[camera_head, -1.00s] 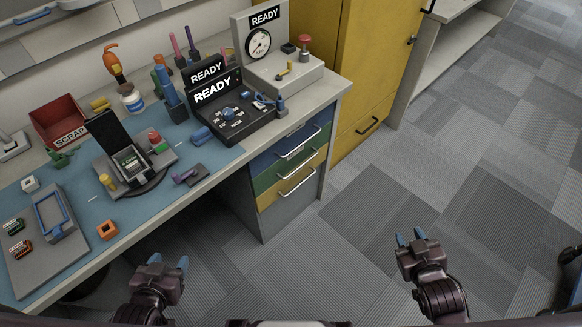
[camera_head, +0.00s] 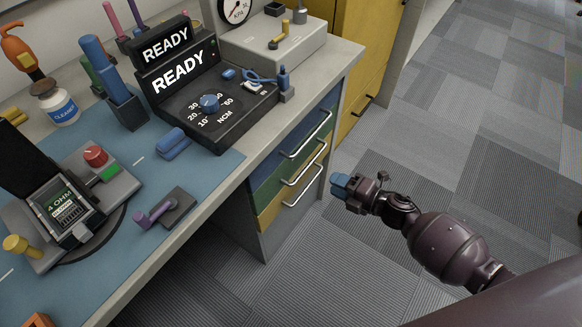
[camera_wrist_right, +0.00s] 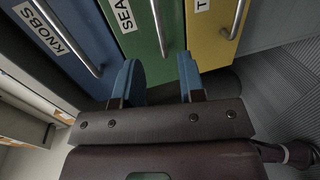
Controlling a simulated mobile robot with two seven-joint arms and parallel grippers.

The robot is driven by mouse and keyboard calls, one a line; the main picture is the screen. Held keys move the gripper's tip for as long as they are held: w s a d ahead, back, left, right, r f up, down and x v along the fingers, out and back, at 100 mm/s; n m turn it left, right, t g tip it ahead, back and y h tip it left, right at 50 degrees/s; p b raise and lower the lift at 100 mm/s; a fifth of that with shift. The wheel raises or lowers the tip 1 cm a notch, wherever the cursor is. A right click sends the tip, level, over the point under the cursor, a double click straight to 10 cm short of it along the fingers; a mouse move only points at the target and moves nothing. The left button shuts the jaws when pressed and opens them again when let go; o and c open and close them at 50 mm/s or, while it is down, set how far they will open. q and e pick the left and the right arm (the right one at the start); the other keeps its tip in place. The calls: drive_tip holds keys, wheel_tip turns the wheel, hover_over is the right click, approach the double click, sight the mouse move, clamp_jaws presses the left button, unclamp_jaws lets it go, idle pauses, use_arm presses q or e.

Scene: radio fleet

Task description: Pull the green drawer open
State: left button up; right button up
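The green drawer (camera_head: 266,178) is the middle one of a stack under the bench, between a blue drawer and a yellow drawer, and looks shut. Its silver bar handle (camera_head: 304,166) faces right. I see no contact with the handle. My left gripper is out of view.
The blue drawer (camera_wrist_right: 75,35), labelled "KNOBS", and the yellow drawer (camera_wrist_right: 212,45) flank the green one, each with a bar handle. The bench top (camera_head: 215,190) overhangs on the left. A yellow cabinet (camera_head: 372,60) stands behind. The carpet at right is clear.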

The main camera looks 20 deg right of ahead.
sight(305, 169)
drive_tip(key=shift+b+x, duration=1)
drive_tip(key=shift+x, duration=4.4)
drive_tip(key=shift+r, duration=0.15)
clamp_jaws()
